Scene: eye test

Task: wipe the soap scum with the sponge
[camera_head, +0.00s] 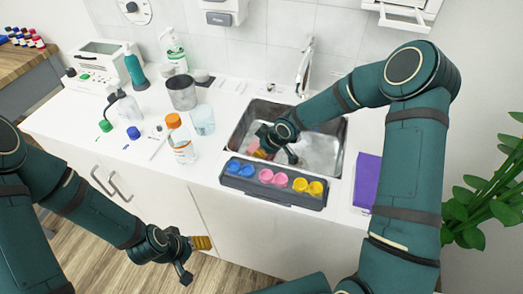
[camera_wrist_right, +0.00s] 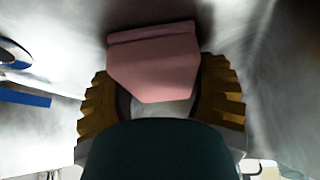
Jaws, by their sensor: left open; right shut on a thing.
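The steel sink (camera_head: 338,135) is set into the white counter. My right gripper (camera_head: 274,148) reaches down into its left part. In the right wrist view, my right gripper (camera_wrist_right: 160,98) has its yellow-padded fingers on both sides of a pink sponge (camera_wrist_right: 152,62) and is shut on it. The sponge is mostly hidden in the head view. The basin surface shows blurry grey and whitish patches; I cannot tell which are soap scum. My left gripper (camera_head: 196,258) is open and empty, low in front of the cabinet, away from the sink.
A dark tray (camera_head: 232,182) with blue, pink and yellow cups lies along the sink's front edge. A purple box (camera_head: 366,182) stands right of it. A faucet (camera_head: 304,68) rises behind. An orange-capped bottle (camera_head: 183,150) and a glass beaker (camera_head: 202,120) stand left.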

